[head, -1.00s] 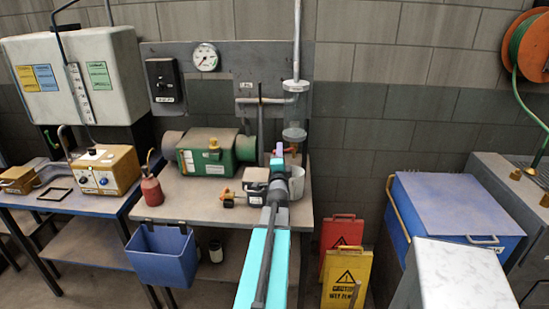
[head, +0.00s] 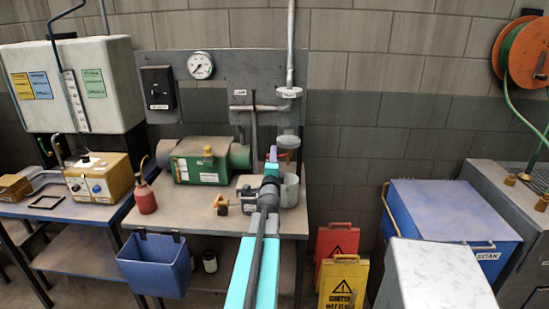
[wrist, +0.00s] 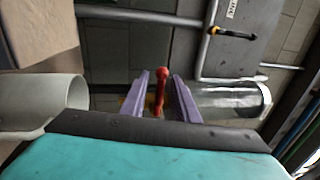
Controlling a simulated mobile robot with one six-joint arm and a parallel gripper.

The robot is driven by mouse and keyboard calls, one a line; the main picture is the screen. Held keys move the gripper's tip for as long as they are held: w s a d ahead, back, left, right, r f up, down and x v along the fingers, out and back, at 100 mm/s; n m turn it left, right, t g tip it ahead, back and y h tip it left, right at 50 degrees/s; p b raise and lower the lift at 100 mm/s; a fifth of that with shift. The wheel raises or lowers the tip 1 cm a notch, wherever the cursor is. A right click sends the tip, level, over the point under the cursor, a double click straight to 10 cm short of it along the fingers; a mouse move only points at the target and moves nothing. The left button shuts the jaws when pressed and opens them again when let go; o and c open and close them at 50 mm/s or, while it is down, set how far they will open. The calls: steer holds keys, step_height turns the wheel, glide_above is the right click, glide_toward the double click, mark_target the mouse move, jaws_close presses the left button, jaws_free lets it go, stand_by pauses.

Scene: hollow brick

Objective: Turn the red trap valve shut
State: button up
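The red trap valve handle (wrist: 161,84) stands between my fingers in the wrist view, with some space visible beside it. In the head view a bit of the red valve (head: 284,153) shows under the trap (head: 289,92), right of my fingertips. My gripper (wrist: 161,98) has its two purple fingers apart, one on each side of the handle; whether either touches it I cannot tell. My gripper also shows in the head view (head: 272,155), in front of the back panel. The clear trap cylinder (wrist: 232,99) lies right of the fingers in the wrist view.
A pale bucket (head: 290,190) stands on the bench below the valve; it also shows at the left of the wrist view (wrist: 45,102). A green pump (head: 200,162) is to the left. Pipes and the panel (head: 225,75) are close behind.

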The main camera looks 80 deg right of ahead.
steer(key=shift+s+d+r, duration=0.1)
steer(key=shift+s+r, duration=0.05)
stand_by(0.5)
steer(key=b+v, duration=0.4)
steer(key=v, duration=0.4)
stand_by(0.5)
stand_by(0.5)
